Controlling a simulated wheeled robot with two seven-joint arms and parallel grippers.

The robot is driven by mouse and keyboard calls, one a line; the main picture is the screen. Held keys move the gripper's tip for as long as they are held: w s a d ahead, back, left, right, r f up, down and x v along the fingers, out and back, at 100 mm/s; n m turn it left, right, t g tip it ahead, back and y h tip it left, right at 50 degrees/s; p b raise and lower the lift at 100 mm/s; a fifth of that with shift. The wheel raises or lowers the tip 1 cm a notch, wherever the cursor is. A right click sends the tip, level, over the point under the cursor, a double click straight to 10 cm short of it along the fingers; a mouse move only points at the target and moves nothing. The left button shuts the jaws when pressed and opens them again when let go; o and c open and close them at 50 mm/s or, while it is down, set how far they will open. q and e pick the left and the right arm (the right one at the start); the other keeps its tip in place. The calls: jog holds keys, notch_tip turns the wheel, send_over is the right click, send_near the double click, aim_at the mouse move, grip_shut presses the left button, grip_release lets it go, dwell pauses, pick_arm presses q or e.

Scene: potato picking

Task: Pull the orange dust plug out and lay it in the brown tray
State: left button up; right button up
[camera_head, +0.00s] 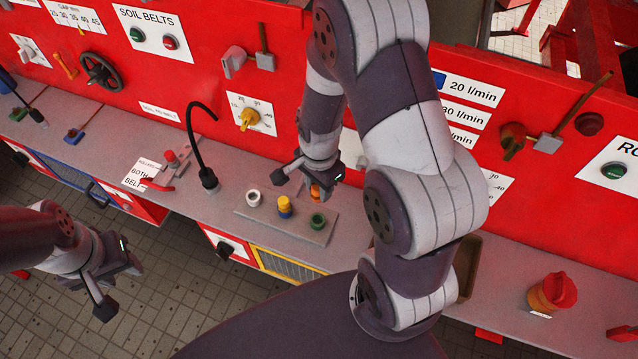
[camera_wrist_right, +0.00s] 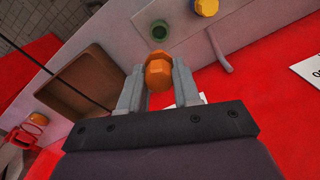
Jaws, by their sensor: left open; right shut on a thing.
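The orange dust plug (camera_head: 316,191) shows between the fingers of my right gripper (camera_head: 309,181), at the back edge of a grey plate (camera_head: 290,226). In the right wrist view the plug (camera_wrist_right: 158,73) has a faceted orange head, and the right gripper (camera_wrist_right: 160,88) is shut on it. Its lower end is hidden, so I cannot tell whether it sits in a port. The brown tray (camera_head: 469,262) is partly hidden behind my right arm; the tray (camera_wrist_right: 70,98) shows left of the gripper in the wrist view. My left gripper (camera_head: 118,280) is open and empty, off the counter's front.
The plate also bears a white port (camera_head: 253,198), a yellow plug (camera_head: 285,204) and a green port (camera_head: 318,221). A black hooked rod (camera_head: 193,140) stands left of it. An orange-red knob (camera_head: 551,293) stands on the counter at the right. A red panel rises behind.

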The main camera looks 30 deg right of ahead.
jog(key=shift+r, duration=0.2)
notch_tip(320, 180, up, 3)
jog(key=p, duration=0.3)
jog(key=shift+r, duration=0.1)
